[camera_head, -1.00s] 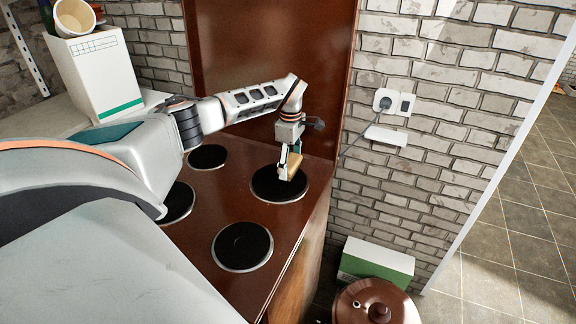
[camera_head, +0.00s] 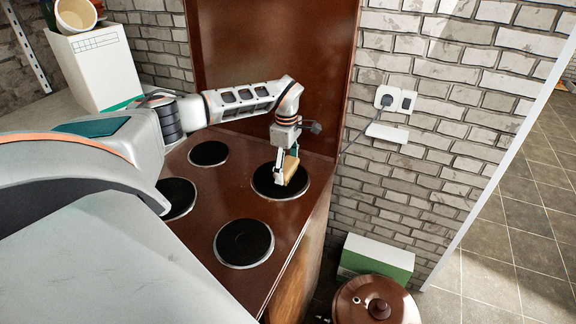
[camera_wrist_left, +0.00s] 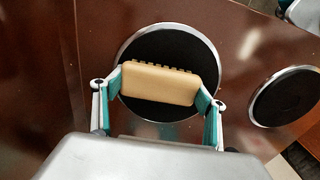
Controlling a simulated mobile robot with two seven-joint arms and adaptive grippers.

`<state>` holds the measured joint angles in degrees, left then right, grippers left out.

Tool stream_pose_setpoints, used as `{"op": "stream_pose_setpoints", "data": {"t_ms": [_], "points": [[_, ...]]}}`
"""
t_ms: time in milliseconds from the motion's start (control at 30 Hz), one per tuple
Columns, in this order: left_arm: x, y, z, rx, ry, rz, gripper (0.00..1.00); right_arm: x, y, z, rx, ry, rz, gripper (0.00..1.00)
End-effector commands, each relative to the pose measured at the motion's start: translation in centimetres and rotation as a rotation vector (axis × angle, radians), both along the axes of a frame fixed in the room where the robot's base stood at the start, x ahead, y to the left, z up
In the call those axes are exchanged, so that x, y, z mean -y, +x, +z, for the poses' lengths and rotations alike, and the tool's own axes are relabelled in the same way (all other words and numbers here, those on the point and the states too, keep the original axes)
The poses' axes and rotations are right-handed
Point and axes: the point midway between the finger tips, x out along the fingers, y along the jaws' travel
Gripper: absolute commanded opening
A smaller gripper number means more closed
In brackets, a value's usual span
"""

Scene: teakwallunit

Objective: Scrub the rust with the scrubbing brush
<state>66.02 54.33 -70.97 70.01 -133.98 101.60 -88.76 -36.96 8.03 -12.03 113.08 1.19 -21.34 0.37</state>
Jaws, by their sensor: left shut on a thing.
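My left gripper (camera_head: 283,172) is shut on the scrubbing brush (camera_head: 290,168), a small tan block. The brush is over the back right burner (camera_head: 265,182), a black disc with a metal rim, which also fills the middle of the wrist view (camera_wrist_left: 196,47). I cannot tell whether the bristles touch the burner. I cannot make out rust on it. My right gripper is not in view.
The brown stove top (camera_head: 222,190) has several black burners, including a front right one (camera_head: 243,243). A brown panel rises behind it. A brick wall with a socket (camera_head: 385,98) stands to the right. A white and green box (camera_head: 375,258) and a brown lidded pot (camera_head: 372,302) are below.

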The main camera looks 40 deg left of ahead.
Motion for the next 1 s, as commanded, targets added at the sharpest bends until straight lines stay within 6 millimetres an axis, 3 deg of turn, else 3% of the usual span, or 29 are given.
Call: {"op": "stream_pose_setpoints", "data": {"t_ms": [233, 800, 1000], "points": [[0.0, -0.1, 0.1, -0.003, 0.001, 0.000, 0.52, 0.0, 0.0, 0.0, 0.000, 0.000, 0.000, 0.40], [0.0, 0.0, 5.3, 0.001, 0.001, 0.000, 0.52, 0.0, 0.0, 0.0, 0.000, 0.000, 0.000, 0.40], [0.0, 0.0, 6.0, 0.000, 0.001, -0.001, 0.52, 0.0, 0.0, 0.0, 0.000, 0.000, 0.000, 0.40]]}}
